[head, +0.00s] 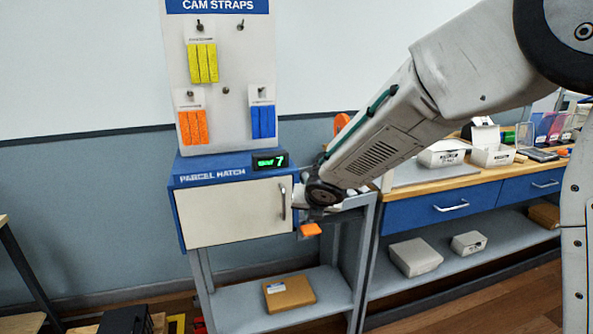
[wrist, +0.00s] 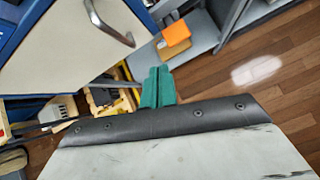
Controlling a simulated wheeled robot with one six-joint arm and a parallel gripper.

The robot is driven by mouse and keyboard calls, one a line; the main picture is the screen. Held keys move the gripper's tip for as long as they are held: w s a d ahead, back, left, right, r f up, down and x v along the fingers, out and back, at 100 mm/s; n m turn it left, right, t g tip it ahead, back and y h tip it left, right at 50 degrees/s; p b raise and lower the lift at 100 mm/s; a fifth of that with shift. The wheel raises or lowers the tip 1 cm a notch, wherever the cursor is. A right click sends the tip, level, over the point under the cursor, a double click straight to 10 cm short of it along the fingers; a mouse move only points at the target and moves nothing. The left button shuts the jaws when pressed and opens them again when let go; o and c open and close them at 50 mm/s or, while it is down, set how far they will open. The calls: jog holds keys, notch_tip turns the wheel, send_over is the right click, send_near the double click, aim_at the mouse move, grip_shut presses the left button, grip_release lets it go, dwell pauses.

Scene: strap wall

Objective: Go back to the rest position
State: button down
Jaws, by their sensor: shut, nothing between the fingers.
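My gripper (head: 306,218) is at the end of my arm, which reaches in from the upper right in the head view. It is in front of the right edge of the parcel hatch (head: 218,170), close to the door handle (head: 283,203); I cannot tell whether it touches. In the wrist view its green fingers (wrist: 157,87) are together with nothing between them. The white hatch door (head: 235,214) looks shut. Its handle also shows in the wrist view (wrist: 107,24), apart from the fingers.
An orange piece (head: 310,230) shows just below my gripper; its support is unclear. A strap board (head: 220,80) stands above the hatch. A brown box (head: 289,293) lies on the shelf below. A workbench (head: 470,180) with blue drawers stands at right.

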jog(key=s+d+r+m+g+h, duration=0.3)
jog(key=s+d+m+g+h, duration=0.15)
jog(key=s+d+m, duration=1.5)
jog(key=s+d+r+m+g+y, duration=0.1)
jog(key=s+r+m, duration=0.2)
jog(key=s+m, duration=0.5)
jog(key=s+d+r+m+g+y, duration=0.1)
jog(key=s+r+m+y, duration=0.1)
jog(key=s+m, duration=0.6)
jog(key=s+r, duration=0.1)
jog(key=s, duration=0.3)
jog(key=shift+s+d+r, duration=0.2)
jog(key=shift+d, duration=0.15)
